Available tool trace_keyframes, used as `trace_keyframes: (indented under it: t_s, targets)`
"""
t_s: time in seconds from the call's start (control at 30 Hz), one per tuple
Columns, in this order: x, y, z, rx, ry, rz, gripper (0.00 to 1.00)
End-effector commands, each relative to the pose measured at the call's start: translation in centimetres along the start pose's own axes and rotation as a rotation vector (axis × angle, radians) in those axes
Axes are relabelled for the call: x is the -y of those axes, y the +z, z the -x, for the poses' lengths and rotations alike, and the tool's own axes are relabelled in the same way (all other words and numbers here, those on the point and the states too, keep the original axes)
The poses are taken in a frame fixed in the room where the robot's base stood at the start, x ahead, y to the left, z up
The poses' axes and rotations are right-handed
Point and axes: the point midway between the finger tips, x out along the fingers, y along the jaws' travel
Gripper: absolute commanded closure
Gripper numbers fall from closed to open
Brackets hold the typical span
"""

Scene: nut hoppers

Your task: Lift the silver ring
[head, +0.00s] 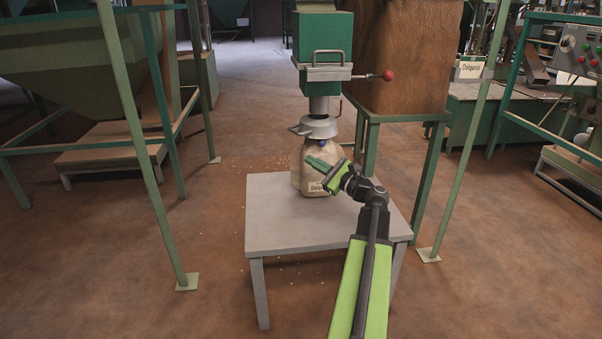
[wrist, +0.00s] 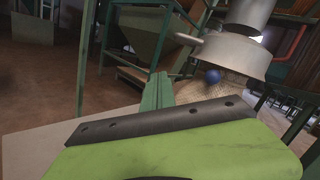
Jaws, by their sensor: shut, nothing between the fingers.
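The silver ring (head: 319,127) is a wide metal collar around the bottom of the spout, just above a beige sack (head: 298,173). A small handle sticks out at its left. In the wrist view the silver ring (wrist: 226,53) is at the upper right, with its handle at its left and a blue knob (wrist: 213,76) just below it. My gripper (head: 318,163) is shut and empty, in front of the sack and below the ring, apart from the ring. Its green fingers also show together in the wrist view (wrist: 157,91).
The sack stands on a grey table (head: 290,222). Above is a green hopper box (head: 323,38) with a lever ending in a red knob (head: 388,75). Green frame posts (head: 140,140) stand left and right. The table's front part is clear.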

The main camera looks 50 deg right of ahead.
Motion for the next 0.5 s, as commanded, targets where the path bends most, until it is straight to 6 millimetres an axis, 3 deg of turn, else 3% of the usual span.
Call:
trace_keyframes:
  t_s: [0.03,0.2,0.37,0.5]
  targets:
    - [0.7,-1.9,1.5,0.008,-0.041,-0.025,1.00]
    - [2.7,-2.1,3.3,0.029,-0.102,-0.070,1.00]
    - [2.9,-1.8,2.7,0.030,-0.101,-0.071,1.00]
    - [3.2,-1.7,0.6,0.031,-0.098,-0.071,1.00]
